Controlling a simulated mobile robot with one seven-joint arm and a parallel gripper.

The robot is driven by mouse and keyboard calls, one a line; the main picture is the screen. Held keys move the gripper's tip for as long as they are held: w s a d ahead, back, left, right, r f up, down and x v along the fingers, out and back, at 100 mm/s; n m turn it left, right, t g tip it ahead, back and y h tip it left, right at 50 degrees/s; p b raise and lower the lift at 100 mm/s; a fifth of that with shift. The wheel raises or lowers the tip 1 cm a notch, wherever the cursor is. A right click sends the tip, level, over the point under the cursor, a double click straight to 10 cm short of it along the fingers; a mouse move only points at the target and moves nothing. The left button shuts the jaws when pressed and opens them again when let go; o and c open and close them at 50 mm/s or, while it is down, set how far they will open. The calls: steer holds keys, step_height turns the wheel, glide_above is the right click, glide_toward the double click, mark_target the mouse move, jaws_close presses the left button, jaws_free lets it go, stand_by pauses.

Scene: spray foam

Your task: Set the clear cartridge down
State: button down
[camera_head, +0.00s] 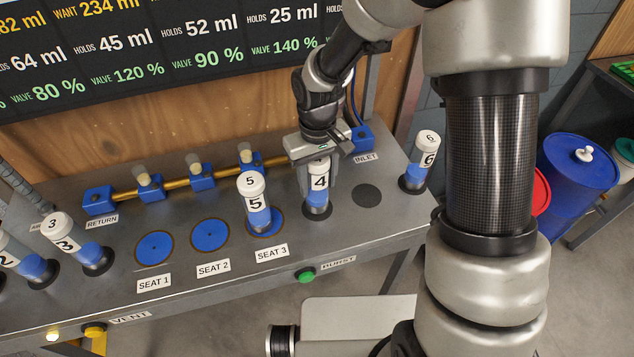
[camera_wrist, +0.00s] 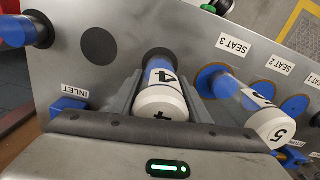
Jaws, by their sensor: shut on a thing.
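The clear cartridge 4 (camera_head: 319,183), with a white cap and blue contents, is upright on the bench to the right of seat 3. Its black base is at the bench top; I cannot tell if it fully rests there. My gripper (camera_head: 317,172) comes from above and is shut on its upper part. In the wrist view, cartridge 4 (camera_wrist: 161,97) sits between the two fingers (camera_wrist: 160,98), and its far end meets a dark round area. Cartridge 5 (camera_head: 254,202) stands on the blue disc of seat 3, close to the left.
Seat 1 (camera_head: 154,247) and seat 2 (camera_head: 210,234) are empty blue discs. A bare dark circle (camera_head: 366,195) lies right of cartridge 4. Cartridge 6 (camera_head: 424,160) stands at the right edge, cartridge 3 (camera_head: 80,243) at the left. A brass pipe (camera_head: 220,180) with blue valves runs behind.

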steer(key=shift+f, duration=0.4)
steer(key=shift+f, duration=0.2)
steer(key=c, duration=1)
jaws_free()
